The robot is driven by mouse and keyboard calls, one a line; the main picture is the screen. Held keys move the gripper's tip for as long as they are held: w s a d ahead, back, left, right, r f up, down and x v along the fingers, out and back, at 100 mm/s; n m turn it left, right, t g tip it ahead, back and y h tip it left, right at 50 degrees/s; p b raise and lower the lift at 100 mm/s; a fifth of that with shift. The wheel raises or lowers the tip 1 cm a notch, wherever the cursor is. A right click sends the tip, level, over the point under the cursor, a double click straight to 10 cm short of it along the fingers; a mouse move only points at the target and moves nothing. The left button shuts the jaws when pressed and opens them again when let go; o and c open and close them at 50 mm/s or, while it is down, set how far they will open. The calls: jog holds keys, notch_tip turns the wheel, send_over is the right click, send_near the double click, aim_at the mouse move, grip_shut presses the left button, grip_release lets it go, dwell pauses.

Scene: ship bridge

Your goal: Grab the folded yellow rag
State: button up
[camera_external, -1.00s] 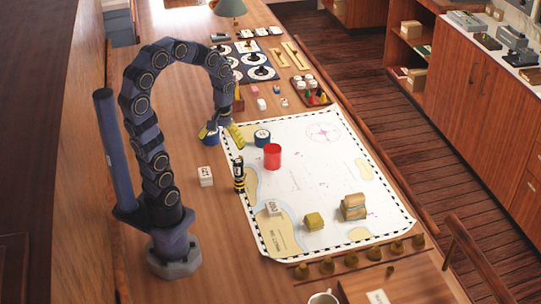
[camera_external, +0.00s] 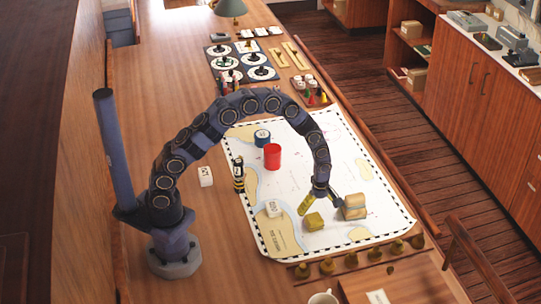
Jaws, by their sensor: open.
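The folded yellow rag (camera_external: 314,220) appears as a small mustard-yellow block lying on the front part of the white chart (camera_external: 285,185). My gripper (camera_external: 321,207) points down just above and behind it, with its fingers spread apart. The yellow finger is on the left, and a dark finger is on the right. The jaws are open and hold nothing. I cannot tell the exact height of the fingertips above the rag.
A red cylinder (camera_external: 272,156), a round blue tin (camera_external: 262,138) and a black-and-yellow striped object (camera_external: 238,175) stand farther back. A knobbed wooden strip (camera_external: 352,260) lies in front.

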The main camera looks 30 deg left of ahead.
aim_at(315, 218)
jog(key=f, duration=0.2)
jog(key=a+f, duration=0.1)
jog(key=f, duration=0.2)
jog(key=shift+w+a+f, duration=0.1)
jog(key=shift+a+f, duration=0.05)
jog(key=shift+f, duration=0.7)
jog(key=c, duration=1.2)
